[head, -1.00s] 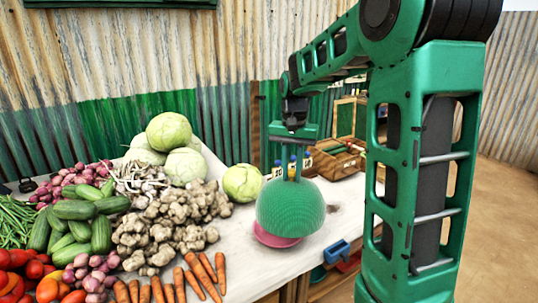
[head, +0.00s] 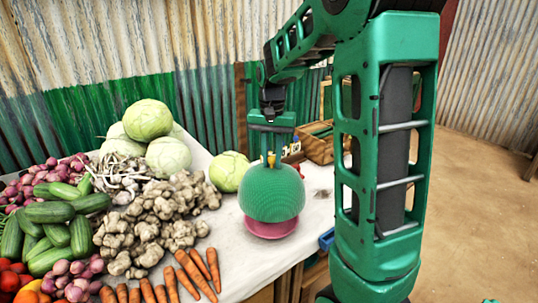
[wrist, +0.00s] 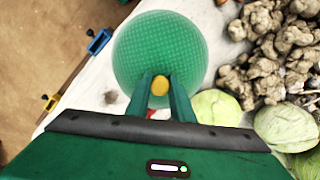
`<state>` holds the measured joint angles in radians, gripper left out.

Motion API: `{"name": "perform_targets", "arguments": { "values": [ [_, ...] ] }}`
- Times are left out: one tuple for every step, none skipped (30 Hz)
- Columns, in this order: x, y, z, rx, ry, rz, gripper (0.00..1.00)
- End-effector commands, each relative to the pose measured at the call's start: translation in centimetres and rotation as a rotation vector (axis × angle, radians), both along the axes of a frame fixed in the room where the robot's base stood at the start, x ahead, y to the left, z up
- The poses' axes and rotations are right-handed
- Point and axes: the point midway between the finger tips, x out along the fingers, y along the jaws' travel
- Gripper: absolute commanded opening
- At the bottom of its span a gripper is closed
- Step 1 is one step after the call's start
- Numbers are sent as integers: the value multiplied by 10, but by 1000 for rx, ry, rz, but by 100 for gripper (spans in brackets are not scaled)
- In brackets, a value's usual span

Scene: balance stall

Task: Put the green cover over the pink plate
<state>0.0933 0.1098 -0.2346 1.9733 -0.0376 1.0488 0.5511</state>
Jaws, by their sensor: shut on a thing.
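The green cover (head: 272,194) is a domed mesh lid with a yellow knob on top. My gripper (head: 271,160) is above it, shut on the knob, which shows between the fingertips in the wrist view (wrist: 160,86). The pink plate (head: 270,230) is on the white table directly below the cover. Its front rim shows under the dome's lower edge, and the rest is hidden by the cover. I cannot tell whether the cover touches the plate or hangs just above it. In the wrist view the cover (wrist: 160,45) hides the plate entirely.
A cabbage (head: 229,171) stands close left of the cover, with ginger (head: 150,235) and carrots (head: 195,272) further left and in front. A wooden box (head: 318,148) is behind to the right. A blue clamp (wrist: 99,42) sits at the table edge. White cloth (head: 240,262) in front is bare.

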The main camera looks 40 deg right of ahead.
Motion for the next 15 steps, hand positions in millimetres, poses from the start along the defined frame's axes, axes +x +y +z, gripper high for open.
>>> {"name": "perform_targets", "arguments": {
  "values": [
    [0, 0, -3, 0, 1, 0, 0],
    [0, 0, -5, 0, 0, 0, 0],
    [0, 0, -8, 0, 0, 0, 0],
    [0, 0, -9, 0, 0, 0, 0],
    [0, 0, -11, -1, 1, 0, 0],
    [0, 0, -14, 0, 1, 0, 0],
    [0, 0, -16, 0, 1, 0, 0],
    [0, 0, -17, 0, 1, 0, 0],
    [0, 0, -20, 0, 1, 0, 0],
    [0, 0, -21, -1, 1, 0, 0],
    [0, 0, -23, -1, 1, 0, 0],
    [0, 0, -25, 0, 1, 0, 0],
    [0, 0, -27, 0, 1, 0, 0],
    [0, 0, -29, -1, 1, 0, 0],
    [0, 0, -31, 0, 0, 0, 0]
  ]
}}
